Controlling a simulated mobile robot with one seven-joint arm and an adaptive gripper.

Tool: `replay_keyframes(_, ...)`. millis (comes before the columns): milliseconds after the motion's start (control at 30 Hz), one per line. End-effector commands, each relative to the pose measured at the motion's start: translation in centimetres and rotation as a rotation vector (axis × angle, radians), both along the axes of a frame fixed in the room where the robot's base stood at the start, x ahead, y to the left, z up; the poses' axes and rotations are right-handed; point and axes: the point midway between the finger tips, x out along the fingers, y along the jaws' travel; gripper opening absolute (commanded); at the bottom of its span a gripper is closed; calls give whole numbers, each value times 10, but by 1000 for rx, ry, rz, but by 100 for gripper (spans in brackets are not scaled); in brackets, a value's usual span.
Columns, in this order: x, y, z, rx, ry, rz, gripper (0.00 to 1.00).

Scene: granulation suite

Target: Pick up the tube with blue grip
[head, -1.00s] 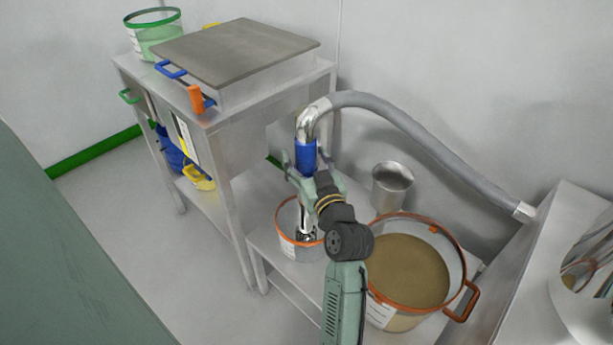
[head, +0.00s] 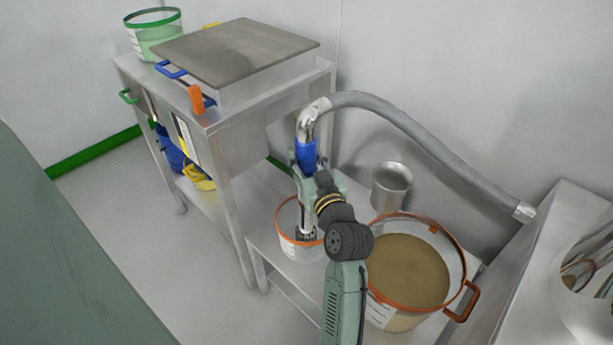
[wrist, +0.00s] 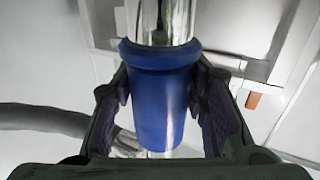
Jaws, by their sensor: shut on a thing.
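The tube with blue grip is a shiny metal tube (head: 307,122) with a bent top, a blue sleeve (head: 306,154) and a grey hose (head: 420,142) leading off to the right. My gripper (head: 305,170) is shut on the blue grip in the head view. In the wrist view, the blue sleeve (wrist: 160,100) stands between my two fingers (wrist: 165,108). The tube is nearly upright. Its lower end reaches into a small orange-rimmed bucket (head: 287,248); whether it touches the bottom is hidden.
A large orange-rimmed bucket of tan powder (head: 405,270) stands right of my arm. A metal beaker (head: 391,186) is behind it. A steel bench with a flat lid (head: 236,52) is at left. The hose ends at a metal cabinet (head: 545,235).

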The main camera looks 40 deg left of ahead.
Motion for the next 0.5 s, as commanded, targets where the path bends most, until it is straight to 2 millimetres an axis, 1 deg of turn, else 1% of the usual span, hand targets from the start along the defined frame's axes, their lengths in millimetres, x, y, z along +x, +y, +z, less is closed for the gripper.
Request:
replay_keyframes(33, 0, 0, 0, 0, 0, 0, 10)
replay_keyframes(200, 0, 0, 0, 0, 0, 0, 0)
replay_keyframes(500, 0, 0, 0, 0, 0, 0, 0)
